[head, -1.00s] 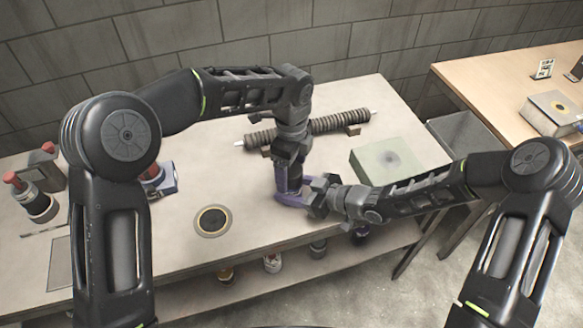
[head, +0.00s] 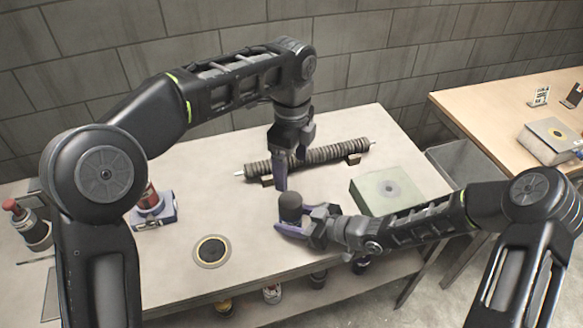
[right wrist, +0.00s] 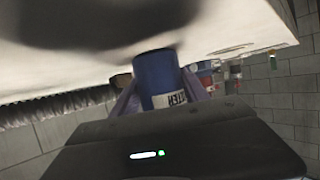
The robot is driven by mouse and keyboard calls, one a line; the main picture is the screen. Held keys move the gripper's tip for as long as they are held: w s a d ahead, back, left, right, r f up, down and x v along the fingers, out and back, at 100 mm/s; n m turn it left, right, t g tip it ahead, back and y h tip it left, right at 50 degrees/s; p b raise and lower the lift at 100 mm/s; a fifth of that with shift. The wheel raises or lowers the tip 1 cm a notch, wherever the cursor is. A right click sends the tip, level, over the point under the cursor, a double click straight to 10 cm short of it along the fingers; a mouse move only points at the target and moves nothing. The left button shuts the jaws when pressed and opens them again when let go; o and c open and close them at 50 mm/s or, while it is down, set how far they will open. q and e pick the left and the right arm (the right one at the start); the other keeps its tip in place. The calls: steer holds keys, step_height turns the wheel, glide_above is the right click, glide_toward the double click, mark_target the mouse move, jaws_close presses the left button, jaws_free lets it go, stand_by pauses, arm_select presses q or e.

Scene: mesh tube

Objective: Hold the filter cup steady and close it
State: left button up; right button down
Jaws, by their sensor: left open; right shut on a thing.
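The filter cup stands between my right gripper's purple fingers (head: 291,228). In the head view its dark rounded top (head: 291,206) shows above them, and the fingers hide most of its body. In the right wrist view the cup is a blue cylinder (right wrist: 157,78) with a white label, held between both fingers. My right gripper is shut on it from the right, at the table's front part. My left gripper (head: 281,178) is open and empty, pointing down above and slightly left of the cup, apart from it. I cannot tell whether the dark top is fully seated.
A ribbed mesh tube (head: 317,145) lies on small supports behind the cup. A pale green box (head: 385,191) is to its right. A round disc (head: 211,251) lies front left on the table (head: 330,262). A red-topped item on a blue base (head: 155,213) stands at left.

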steer(key=shift+c, duration=2.4)
jaws_free()
steer(key=shift+s+d+r, duration=0.2)
steer(key=shift+s+d, duration=0.05)
steer(key=shift+d, duration=0.3)
steer(key=v, duration=0.6)
steer(key=shift+s+d+r, duration=0.2)
